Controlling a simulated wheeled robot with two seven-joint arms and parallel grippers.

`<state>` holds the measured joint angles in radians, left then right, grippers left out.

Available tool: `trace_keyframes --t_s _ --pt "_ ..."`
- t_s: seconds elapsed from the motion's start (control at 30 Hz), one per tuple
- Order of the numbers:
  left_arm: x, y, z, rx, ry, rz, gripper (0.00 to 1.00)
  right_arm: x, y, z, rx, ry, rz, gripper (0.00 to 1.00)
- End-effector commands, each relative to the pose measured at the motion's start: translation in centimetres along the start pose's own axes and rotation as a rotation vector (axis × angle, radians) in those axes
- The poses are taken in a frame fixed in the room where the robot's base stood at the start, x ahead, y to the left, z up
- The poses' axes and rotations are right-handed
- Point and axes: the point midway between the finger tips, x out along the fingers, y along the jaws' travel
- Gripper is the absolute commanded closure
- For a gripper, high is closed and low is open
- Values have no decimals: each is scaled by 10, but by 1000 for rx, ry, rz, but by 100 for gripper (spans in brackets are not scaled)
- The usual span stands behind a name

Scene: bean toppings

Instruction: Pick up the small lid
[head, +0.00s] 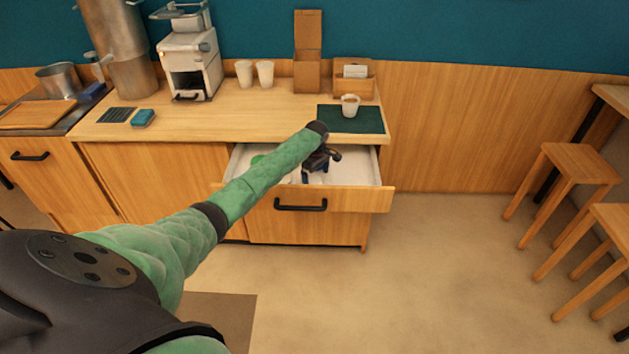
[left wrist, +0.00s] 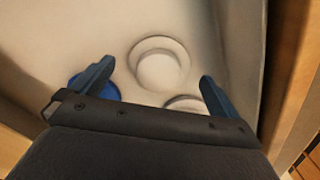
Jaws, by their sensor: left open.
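My left gripper (head: 319,174) reaches down into the open drawer (head: 375,190) under the counter. It is open and empty. In the left wrist view a white round lid-like piece (left wrist: 160,68) lies on the drawer floor, framed between the two fingertips (left wrist: 156,72). A second white round piece (left wrist: 183,101) is partly hidden behind the gripper body near the right finger. A blue round thing (left wrist: 88,86) is partly hidden by the left finger. I cannot tell from size which is the small lid. My right gripper is not in view.
The drawer's wooden front (head: 345,200) and side walls surround the gripper. Above, the counter edge holds a dark green mat (head: 365,122) with a cup (head: 349,106) on it. Two white cups (head: 265,73) stand farther back. Stools (head: 568,175) stand right; the floor between is free.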

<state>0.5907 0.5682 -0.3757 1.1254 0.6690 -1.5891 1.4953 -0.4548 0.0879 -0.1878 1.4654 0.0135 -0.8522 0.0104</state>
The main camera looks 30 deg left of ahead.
Motion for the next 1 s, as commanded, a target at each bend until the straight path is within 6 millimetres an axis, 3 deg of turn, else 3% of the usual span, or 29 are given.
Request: trace_keyframes --t_s 0.2,0.5,0.7,1.0 --pt "21 0 0 0 -1 -1 0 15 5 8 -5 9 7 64" --pt "25 0 0 0 0 1 0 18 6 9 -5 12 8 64" --pt "25 0 0 0 0 1 39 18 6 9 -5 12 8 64" --pt "24 0 0 0 0 0 40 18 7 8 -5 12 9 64"
